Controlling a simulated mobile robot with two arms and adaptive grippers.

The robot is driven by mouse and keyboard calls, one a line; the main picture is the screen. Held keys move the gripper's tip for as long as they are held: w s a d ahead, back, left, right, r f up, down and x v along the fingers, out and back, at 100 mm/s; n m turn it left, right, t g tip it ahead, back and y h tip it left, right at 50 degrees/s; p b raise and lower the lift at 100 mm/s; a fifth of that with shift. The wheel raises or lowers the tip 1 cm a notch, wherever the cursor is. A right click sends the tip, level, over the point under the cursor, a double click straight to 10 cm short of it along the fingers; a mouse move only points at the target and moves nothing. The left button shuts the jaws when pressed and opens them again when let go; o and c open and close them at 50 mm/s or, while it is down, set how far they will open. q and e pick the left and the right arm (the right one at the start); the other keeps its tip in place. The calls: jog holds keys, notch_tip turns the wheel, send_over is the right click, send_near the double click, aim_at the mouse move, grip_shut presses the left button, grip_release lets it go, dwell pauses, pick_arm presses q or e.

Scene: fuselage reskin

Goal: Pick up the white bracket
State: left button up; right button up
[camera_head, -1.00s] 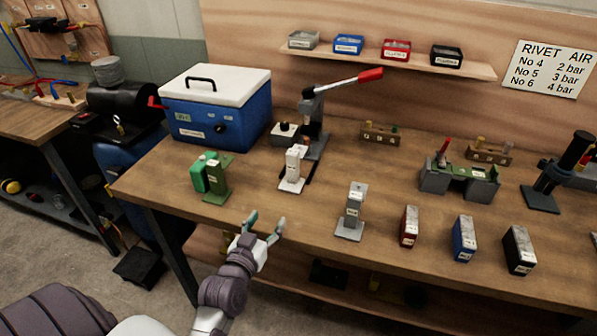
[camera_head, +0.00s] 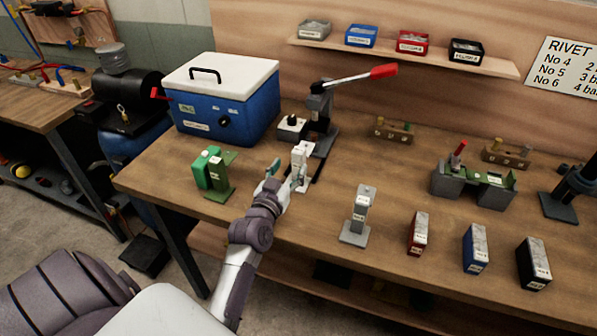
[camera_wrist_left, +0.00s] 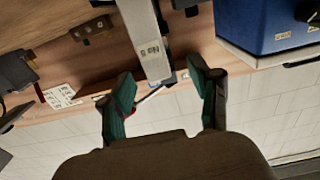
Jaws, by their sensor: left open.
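The white bracket (camera_head: 302,158) stands upright on the bench, right of the green bracket and in front of the lever press. My left gripper (camera_head: 284,175) is open just in front of it, fingers pointing toward it. In the left wrist view the pale labelled bracket (camera_wrist_left: 147,40) lies between the two green-tipped fingers of the gripper (camera_wrist_left: 160,75), with a gap beside each finger. Its lower part is partly hidden by the gripper in the head view. My right gripper is not in view.
A green bracket (camera_head: 217,178) stands to the left and a grey bracket (camera_head: 357,212) to the right. The red-handled lever press (camera_head: 322,112) is close behind. A blue cooler box (camera_head: 226,115) stands back left.

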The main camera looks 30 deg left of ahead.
aim_at(297, 157)
pick_arm(q)
jog(key=shift+w+a+r, duration=0.1)
jog(key=shift+w, duration=0.2)
jog(key=w, duration=0.1)
jog(key=w+p, duration=0.1)
jog(key=w, duration=0.2)
jog(key=shift+w+a+r, duration=0.15)
jog(key=shift+r, duration=0.25)
jog(key=shift+w+a+f, duration=0.1)
jog(key=shift+w+f, duration=0.05)
jog(key=shift+w, duration=0.1)
jog(key=shift+s, duration=0.1)
jog(key=shift+c, duration=0.6)
grip_shut()
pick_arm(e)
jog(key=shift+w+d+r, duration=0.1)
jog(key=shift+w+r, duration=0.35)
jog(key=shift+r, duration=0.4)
